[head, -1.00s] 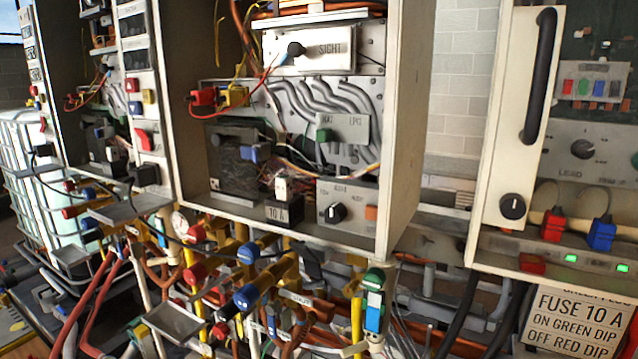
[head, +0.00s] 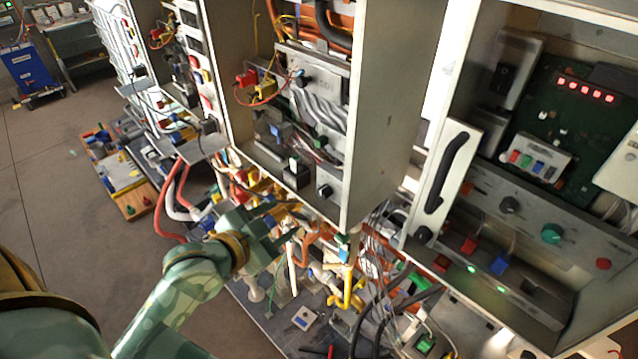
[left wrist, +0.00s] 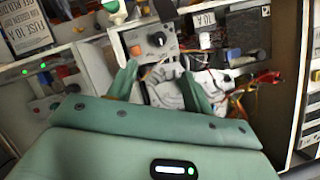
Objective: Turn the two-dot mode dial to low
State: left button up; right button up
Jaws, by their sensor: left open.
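A panel with a black round dial (head: 325,190) sits low in the open middle heater cabinet. The dial (left wrist: 157,39) also shows in the left wrist view, beside an orange button (left wrist: 135,50). The dots and the setting of the dial are too small to read. My left gripper (head: 288,222) is below and in front of the cabinet, apart from the dial. In the left wrist view its two open fingers (left wrist: 158,84) have the dial panel beyond them, with nothing held. My right gripper is not in view.
Pipes and valves crowd the space under the middle cabinet (head: 385,110). The cabinet's side wall is right of the dial. Open floor (head: 60,200) lies to the left.

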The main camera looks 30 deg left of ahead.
aim_at(321, 194)
pick_arm(q)
jog(key=p+x, duration=0.1)
jog(key=x, duration=1.4)
jog(key=shift+w+f+p, duration=0.1)
jog(key=shift+w+p, duration=0.15)
jog(key=shift+p, duration=0.05)
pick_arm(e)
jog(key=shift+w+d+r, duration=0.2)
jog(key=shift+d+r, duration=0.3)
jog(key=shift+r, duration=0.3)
pick_arm(q)
jog(key=shift+c, duration=0.3)
jog(key=c, duration=0.9)
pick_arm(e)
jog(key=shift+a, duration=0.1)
